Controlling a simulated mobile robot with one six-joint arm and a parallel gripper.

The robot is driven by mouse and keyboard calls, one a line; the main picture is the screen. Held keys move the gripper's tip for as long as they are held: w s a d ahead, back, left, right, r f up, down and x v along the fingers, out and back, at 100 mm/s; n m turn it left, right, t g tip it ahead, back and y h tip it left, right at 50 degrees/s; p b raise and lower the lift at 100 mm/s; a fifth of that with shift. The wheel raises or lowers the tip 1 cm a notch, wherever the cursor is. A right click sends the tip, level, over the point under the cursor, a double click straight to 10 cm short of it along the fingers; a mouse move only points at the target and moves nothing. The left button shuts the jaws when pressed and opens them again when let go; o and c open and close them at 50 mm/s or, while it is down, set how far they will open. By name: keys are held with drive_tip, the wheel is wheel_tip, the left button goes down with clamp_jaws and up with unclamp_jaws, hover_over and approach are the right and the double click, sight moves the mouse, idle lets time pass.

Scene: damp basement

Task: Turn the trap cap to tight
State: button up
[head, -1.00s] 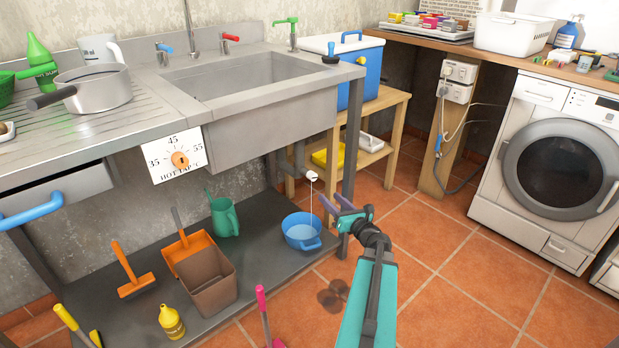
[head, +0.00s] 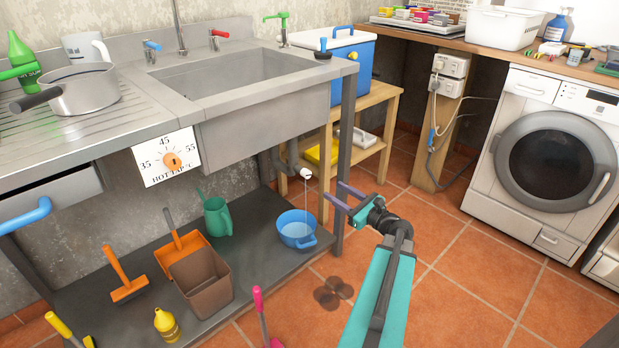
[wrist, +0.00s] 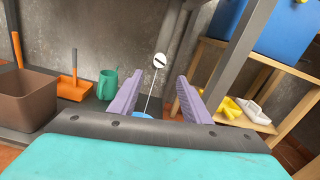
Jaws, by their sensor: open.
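The trap cap (head: 306,172) is a small white round piece on the grey drain pipe under the sink. In the wrist view the cap (wrist: 160,61) faces me and has a dark slanted bar across it. A thin stream of water runs down from it to a blue bowl (head: 297,233), whose rim is partly visible between my fingers in the wrist view. My gripper (head: 337,193) is open, with two purple fingers apart and nothing between them. It is to the right of and slightly below the cap in the head view, not touching it. In the wrist view the cap appears beyond the fingertips.
A grey sink leg (head: 342,170) stands close to my gripper. A wooden stand (head: 385,125) with a blue cooler (head: 350,66) is behind. A green jug (head: 217,217) and brown bin (head: 203,284) sit on the low shelf. Dark spots mark the tiles near the shelf.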

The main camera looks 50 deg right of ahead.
sight(309, 175)
drive_tip(key=w+b, duration=0.1)
drive_tip(key=w, duration=0.3)
drive_tip(key=w+b, duration=0.1)
drive_tip(key=w, duration=0.4)
drive_tip(key=w+d, duration=0.1)
drive_tip(key=w, duration=0.3)
drive_tip(key=shift+w+b, duration=0.15)
drive_tip(key=shift+b, duration=0.25)
drive_tip(key=c, duration=1)
drive_tip(key=shift+c, duration=0.2)
